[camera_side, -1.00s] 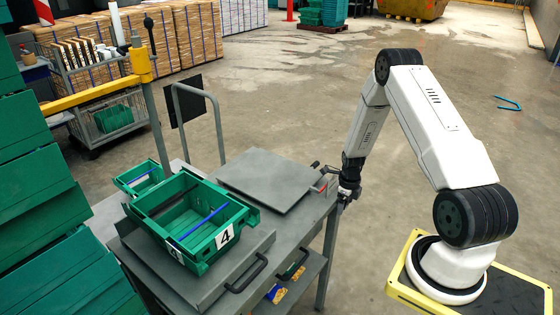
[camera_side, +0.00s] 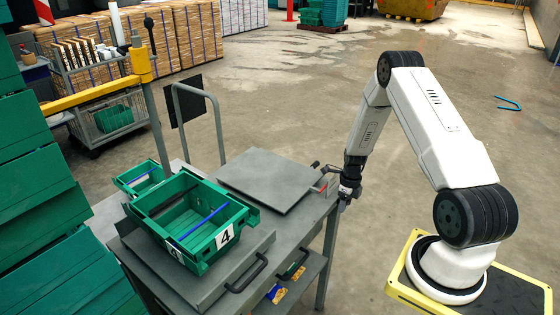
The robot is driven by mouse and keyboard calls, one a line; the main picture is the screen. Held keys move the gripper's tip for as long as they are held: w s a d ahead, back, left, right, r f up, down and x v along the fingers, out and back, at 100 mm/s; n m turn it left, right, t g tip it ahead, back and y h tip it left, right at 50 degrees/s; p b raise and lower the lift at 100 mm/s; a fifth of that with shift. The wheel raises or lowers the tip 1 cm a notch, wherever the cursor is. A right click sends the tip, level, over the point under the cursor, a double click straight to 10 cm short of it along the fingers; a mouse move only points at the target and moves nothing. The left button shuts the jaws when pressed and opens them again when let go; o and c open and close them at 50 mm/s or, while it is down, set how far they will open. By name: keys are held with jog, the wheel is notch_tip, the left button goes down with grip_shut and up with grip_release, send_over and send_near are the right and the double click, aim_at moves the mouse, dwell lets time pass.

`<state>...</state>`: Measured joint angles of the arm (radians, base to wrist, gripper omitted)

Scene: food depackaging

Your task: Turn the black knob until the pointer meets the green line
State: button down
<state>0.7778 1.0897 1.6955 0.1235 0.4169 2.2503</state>
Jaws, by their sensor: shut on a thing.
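My gripper (camera_side: 321,168) is at the right back corner of the grey cart, reaching in from the right with its wrist low. Its jaws are shut on the black knob, which is small and mostly hidden by the fingers. A small red mark (camera_side: 322,187) shows on the cart top just below the jaws. I cannot make out the pointer or the green line at this size, so their alignment cannot be told.
The grey cart (camera_side: 290,235) carries a flat grey plate (camera_side: 268,178) left of my gripper. A green crate numbered 4 (camera_side: 195,250) stands further left, with a smaller green bin (camera_side: 140,178) behind it. Open floor lies behind the cart.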

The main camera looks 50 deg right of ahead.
jog(key=shift+y, duration=0.4)
jog(key=shift+c, duration=0.8)
grip_release()
jog(key=shift+r, duration=0.1)
jog(key=shift+d+r, duration=0.2)
jog(key=shift+r, duration=1.05)
jog(key=shift+d+r, duration=0.15)
jog(key=shift+r, duration=1.15)
jog(key=shift+d+r, duration=0.2)
jog(key=shift+r, duration=1.05)
